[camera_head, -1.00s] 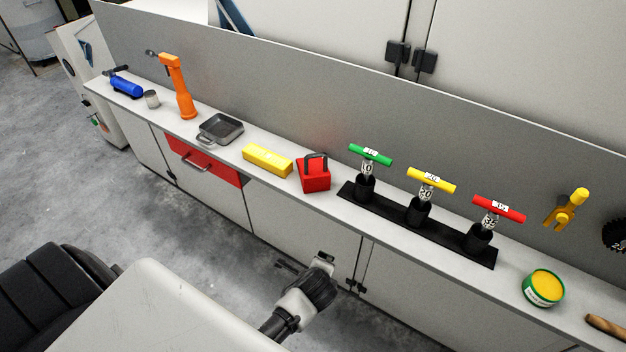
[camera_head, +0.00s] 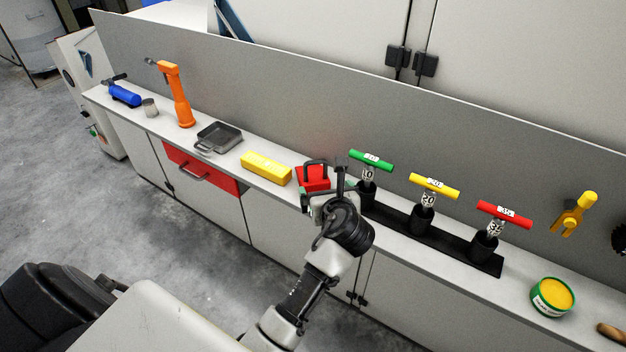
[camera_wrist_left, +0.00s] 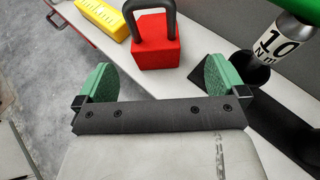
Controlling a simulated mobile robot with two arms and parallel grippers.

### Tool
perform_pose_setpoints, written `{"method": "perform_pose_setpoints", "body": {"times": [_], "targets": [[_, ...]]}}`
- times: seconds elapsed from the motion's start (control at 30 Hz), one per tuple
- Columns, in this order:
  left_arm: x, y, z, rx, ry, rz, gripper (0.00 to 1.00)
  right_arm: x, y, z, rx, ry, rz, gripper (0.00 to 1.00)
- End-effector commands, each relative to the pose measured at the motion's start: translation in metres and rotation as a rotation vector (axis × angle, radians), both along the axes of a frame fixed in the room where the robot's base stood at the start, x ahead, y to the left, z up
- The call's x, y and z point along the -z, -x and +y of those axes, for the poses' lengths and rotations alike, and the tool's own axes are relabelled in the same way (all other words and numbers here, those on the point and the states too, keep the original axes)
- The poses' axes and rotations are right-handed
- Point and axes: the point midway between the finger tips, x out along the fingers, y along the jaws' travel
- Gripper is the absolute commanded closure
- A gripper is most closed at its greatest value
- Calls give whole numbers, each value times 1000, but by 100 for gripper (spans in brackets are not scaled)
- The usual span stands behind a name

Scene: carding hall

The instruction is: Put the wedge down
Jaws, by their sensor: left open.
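My left gripper (camera_head: 325,190) is open at the shelf's front edge, in front of a red block (camera_head: 314,172) with a black handle. In the left wrist view, the green finger pads of the gripper (camera_wrist_left: 156,80) stand wide apart with nothing between them. The red block (camera_wrist_left: 156,52) stands upright just beyond them, apart from both pads. The arm hides part of it in the head view. A long yellow block (camera_head: 266,168) lies left of it. I cannot tell any of these as a wedge. My right gripper is not in view.
A black rack (camera_head: 440,241) with green-, yellow- and red-handled tools stands close on the right. A grey tray (camera_head: 219,137), an orange tool (camera_head: 178,98) and a blue cylinder (camera_head: 124,95) stand left. A green-yellow tin (camera_head: 552,297) stands right. A grey panel (camera_head: 480,135) closes the back.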

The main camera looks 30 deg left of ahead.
Motion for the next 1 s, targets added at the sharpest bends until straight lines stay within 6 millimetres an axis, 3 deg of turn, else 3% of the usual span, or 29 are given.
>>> {"method": "perform_pose_setpoints", "body": {"times": [0.2, 0.63, 1.0], "targets": [[13, -23, 22, -2, 2, 1, 0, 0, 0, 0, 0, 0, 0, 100], [34, -51, 56, -2, 5, -2, 0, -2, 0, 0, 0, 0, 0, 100], [38, -58, 63, -1, 6, -2, 2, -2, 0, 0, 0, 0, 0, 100]]}}
